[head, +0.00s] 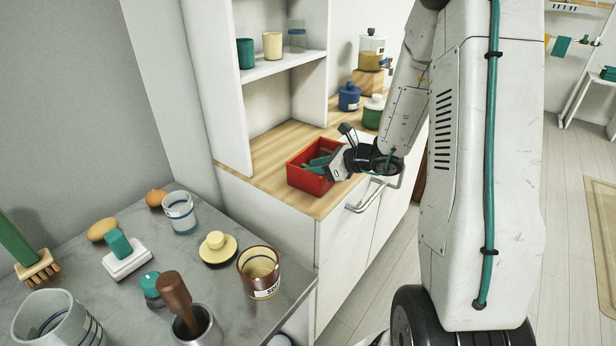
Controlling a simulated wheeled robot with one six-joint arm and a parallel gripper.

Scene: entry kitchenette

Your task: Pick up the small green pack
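A red open crate (306,181) stands on the wooden counter and holds small green pieces (318,162). One of them may be the small green pack, but they are too small and partly hidden to tell apart. My gripper (340,152) is at the crate's right side, close above its rim. Its fingers look spread apart, and I see nothing held between them. The gripper and forearm hide the right part of the crate. A small green block (118,243) also lies on a white dish (127,262) on the grey table at the left.
On the wooden counter (263,153) behind my gripper stand a blue jar (349,97), a green jar (372,116) and a glass dispenser (371,54). A white shelf (270,66) rises at the left. Cups, a wooden-handled tool and jars crowd the grey table (219,293).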

